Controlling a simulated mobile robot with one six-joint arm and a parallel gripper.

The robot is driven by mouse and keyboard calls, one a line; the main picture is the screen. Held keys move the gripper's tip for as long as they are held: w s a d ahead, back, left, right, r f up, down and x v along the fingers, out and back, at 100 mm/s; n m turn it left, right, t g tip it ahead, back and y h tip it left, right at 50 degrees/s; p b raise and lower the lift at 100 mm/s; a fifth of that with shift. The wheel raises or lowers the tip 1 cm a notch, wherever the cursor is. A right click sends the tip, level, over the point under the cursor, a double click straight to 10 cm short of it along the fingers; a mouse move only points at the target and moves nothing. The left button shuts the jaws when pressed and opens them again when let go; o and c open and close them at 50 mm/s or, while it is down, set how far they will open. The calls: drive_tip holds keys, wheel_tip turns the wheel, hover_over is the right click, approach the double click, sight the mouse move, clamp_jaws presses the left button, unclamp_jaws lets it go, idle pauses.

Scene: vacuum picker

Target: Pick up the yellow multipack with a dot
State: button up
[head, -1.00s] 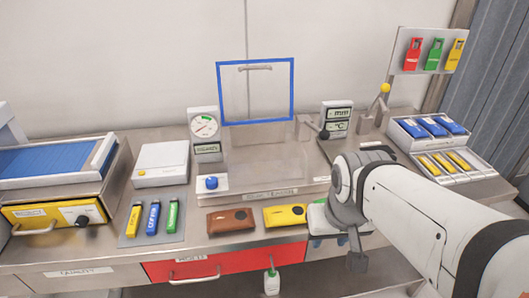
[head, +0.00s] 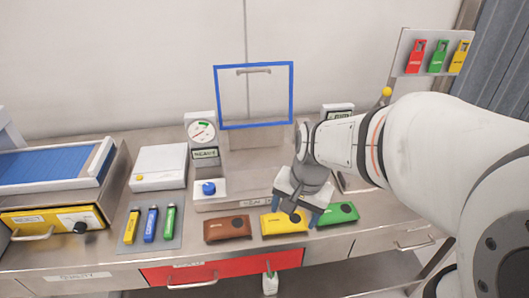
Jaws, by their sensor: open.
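The yellow multipack (head: 275,225) lies on the steel counter between the brown multipack (head: 226,230) and the green multipack (head: 338,214). A dark dot shows near the right end of the yellow pack's top. My gripper (head: 296,203) is open and empty, pointing down above and slightly behind the yellow pack. It appears apart from the pack, though the exact gap is hard to tell.
A box with a blue button (head: 208,188) is to the left. A red drawer (head: 221,270) is below the counter edge. Yellow, blue and green sticks lie on a grey mat (head: 178,238) farther left.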

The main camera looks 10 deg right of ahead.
sight(285, 219)
drive_tip(key=shift+o, duration=1.4)
drive_tip(key=w+f+m+p, duration=0.1)
drive_tip(key=w+m, duration=0.1)
drive_tip(key=m, duration=0.1)
drive_tip(key=w+d+f+m+g+y+p, duration=0.1)
drive_tip(key=w+m, duration=0.2)
drive_tip(key=w+d+f+m+p, duration=0.1)
drive_tip(key=w+f+m, duration=0.1)
drive_tip(key=m, duration=0.2)
drive_tip(key=shift+w+y+p, duration=0.3)
drive_tip(key=shift+y+p, duration=0.1)
drive_tip(key=shift+w+d+f+m, duration=0.2)
drive_tip(key=shift+f+m, duration=0.1)
drive_tip(key=shift+m, duration=0.2)
drive_tip(key=x, duration=0.8)
drive_tip(key=shift+d+p, duration=0.15)
drive_tip(key=shift+p, duration=0.2)
drive_tip(key=shift+s, duration=0.1)
drive_tip(key=shift+c, duration=0.5)
drive_tip(key=c, duration=1.1)
